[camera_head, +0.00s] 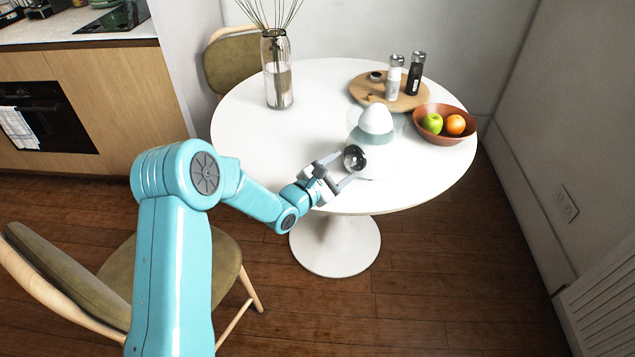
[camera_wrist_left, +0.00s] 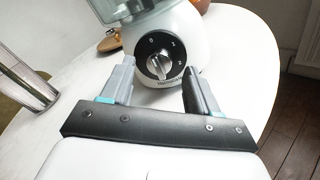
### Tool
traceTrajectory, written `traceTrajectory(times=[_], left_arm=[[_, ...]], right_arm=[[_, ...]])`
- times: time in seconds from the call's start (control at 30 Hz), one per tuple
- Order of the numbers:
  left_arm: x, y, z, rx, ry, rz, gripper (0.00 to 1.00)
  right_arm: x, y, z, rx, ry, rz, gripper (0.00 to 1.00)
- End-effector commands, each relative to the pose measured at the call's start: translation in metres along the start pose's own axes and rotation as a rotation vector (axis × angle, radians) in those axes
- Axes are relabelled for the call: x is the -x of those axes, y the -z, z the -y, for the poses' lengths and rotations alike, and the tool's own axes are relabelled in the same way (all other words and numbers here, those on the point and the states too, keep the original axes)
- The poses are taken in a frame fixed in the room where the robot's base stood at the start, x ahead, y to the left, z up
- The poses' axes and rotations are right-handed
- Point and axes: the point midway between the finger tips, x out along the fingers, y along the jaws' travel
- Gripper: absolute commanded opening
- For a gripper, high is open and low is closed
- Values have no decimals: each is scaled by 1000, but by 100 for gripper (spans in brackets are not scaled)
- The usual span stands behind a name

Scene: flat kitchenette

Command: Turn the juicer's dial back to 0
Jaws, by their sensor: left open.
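The white juicer (camera_head: 377,122) stands upright on the round white table, with a clear bowl around its cone. Its round black dial (camera_head: 354,158) faces my left gripper (camera_head: 341,171). In the left wrist view the dial (camera_wrist_left: 160,60) has a silver knob bar, tilted from upright, and white marks with a 0 near the top left. My left gripper is open and empty, its fingers toward the left and right sides of the dial. I cannot tell whether they touch it. My right gripper is not in view.
On the table (camera_head: 240,130) are a glass vase (camera_head: 278,80) with stems, a wooden board (camera_head: 365,90) with two grinders, and a brown bowl (camera_head: 465,135) with a green apple and an orange. A chair (camera_head: 70,280) stands at the front left.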

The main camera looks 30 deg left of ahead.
Motion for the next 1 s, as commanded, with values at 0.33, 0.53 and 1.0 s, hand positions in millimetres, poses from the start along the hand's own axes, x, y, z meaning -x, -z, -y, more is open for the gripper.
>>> traceTrajectory(times=[0.33, 0.53, 1.0], left_arm=[[93, 1, -1, 3, -3, -4, 60], [129, 1, -1, 2, -2, -3, 60], [143, 0, 0, 2, 0, -1, 60]], right_arm=[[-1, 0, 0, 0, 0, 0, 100], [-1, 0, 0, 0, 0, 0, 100], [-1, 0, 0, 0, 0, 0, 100]])
